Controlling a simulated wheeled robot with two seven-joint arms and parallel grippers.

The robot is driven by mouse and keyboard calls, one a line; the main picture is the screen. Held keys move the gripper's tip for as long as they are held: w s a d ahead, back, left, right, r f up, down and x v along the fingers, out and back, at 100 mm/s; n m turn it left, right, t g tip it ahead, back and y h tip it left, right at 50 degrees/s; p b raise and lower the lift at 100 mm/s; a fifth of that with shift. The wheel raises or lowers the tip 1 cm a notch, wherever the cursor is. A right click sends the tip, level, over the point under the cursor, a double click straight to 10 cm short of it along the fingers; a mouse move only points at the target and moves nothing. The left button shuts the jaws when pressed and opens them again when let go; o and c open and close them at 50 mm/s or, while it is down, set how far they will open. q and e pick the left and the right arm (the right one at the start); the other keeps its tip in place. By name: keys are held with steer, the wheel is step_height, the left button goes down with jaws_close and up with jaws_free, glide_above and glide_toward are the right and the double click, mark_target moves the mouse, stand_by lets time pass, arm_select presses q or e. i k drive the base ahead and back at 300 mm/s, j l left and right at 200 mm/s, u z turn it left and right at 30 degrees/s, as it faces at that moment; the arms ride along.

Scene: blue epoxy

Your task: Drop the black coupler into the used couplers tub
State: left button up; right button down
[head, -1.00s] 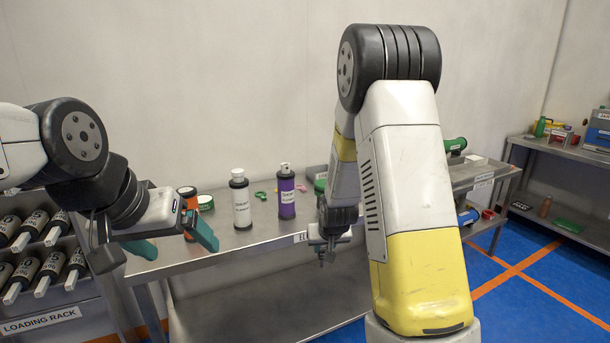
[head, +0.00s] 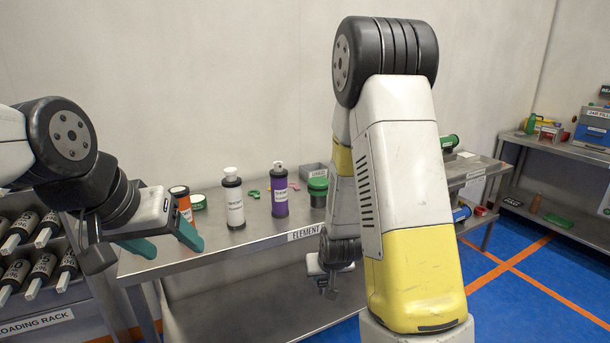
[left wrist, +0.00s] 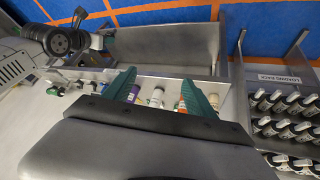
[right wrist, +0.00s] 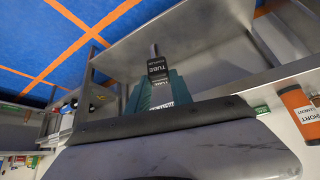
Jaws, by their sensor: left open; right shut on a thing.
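The black coupler (right wrist: 157,68), labelled as a tube coupler, is between the teal fingers of my right gripper (right wrist: 158,88). That gripper is shut on it. In the head view my right gripper (head: 329,278) hangs low in front of the bench edge, and its fingers are hard to make out. A grey open tub (head: 315,171) stands at the back of the bench; I cannot read any label that marks it as the used couplers tub. My left gripper (head: 166,238) is open and empty near the bench's left front edge.
On the metal bench (head: 205,251) stand an orange cartridge (head: 181,201), a white bottle (head: 233,200), a purple bottle (head: 280,192) and a green-lidded jar (head: 318,190). A loading rack (head: 35,322) stands at left. Another bench (head: 560,147) stands at far right.

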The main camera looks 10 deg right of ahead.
mark_target(314, 172)
steer(key=i+l+u, duration=0.15)
steer(key=l, duration=0.35)
steer(key=i+l+u, duration=0.15)
steer(key=l, duration=0.35)
steer(key=l+u, duration=0.1)
steer(key=l, duration=0.4)
steer(key=i, duration=0.05)
